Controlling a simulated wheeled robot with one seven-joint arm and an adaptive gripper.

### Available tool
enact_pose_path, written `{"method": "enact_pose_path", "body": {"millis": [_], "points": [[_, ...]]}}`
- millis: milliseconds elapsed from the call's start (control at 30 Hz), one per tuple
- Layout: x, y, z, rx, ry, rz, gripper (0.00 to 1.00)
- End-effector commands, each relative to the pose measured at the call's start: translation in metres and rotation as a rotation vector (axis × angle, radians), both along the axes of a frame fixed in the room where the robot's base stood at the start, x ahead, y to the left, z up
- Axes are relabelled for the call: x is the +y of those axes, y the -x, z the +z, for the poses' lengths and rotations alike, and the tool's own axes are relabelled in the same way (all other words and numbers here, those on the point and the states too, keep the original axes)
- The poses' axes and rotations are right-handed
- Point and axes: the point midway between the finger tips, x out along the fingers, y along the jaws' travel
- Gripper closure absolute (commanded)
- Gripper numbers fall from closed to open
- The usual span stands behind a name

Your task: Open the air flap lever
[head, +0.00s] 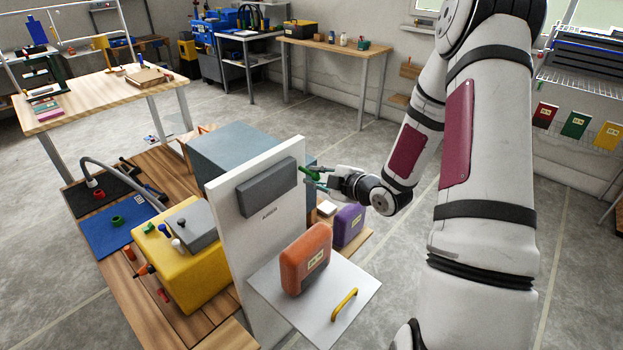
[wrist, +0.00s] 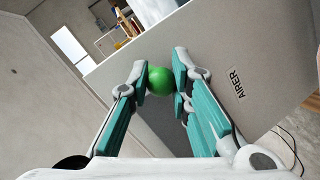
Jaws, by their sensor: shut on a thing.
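The air flap lever shows in the wrist view as a round green knob (wrist: 160,82) beside a grey panel marked "AIRER" (wrist: 238,84). My gripper (wrist: 163,72) has its teal fingers shut on the knob, one on each side of it. In the head view my gripper (head: 312,175) is at the right edge of the upright white panel (head: 225,230), next to the blue-grey box (head: 235,150). The lever's shaft is hidden, and I cannot tell the flap's position.
An open white flap (head: 345,310) with a yellow handle (head: 344,304) juts out below and carries an orange block (head: 306,260). A purple block (head: 348,225) stands just below my gripper. A yellow box (head: 180,265) sits left on the wooden bench (head: 105,250).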

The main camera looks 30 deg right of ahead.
Motion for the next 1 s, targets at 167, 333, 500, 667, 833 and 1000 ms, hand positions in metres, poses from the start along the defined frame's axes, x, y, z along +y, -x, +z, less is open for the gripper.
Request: {"method": "enact_pose_path", "body": {"millis": [167,333,500,667,833,1000], "points": [[0.001,0.003,-0.007,0.020,-0.003,0.001,1.00],[0.001,0.003,-0.007,0.019,-0.003,0.001,0.70],[0.001,0.002,-0.005,0.014,-0.001,0.000,0.61],[0.000,0.002,-0.003,0.011,-0.001,-0.001,0.61],[-0.003,0.013,0.002,0.010,0.001,-0.004,0.61],[-0.009,0.042,0.012,0.011,0.001,-0.005,0.61]]}}
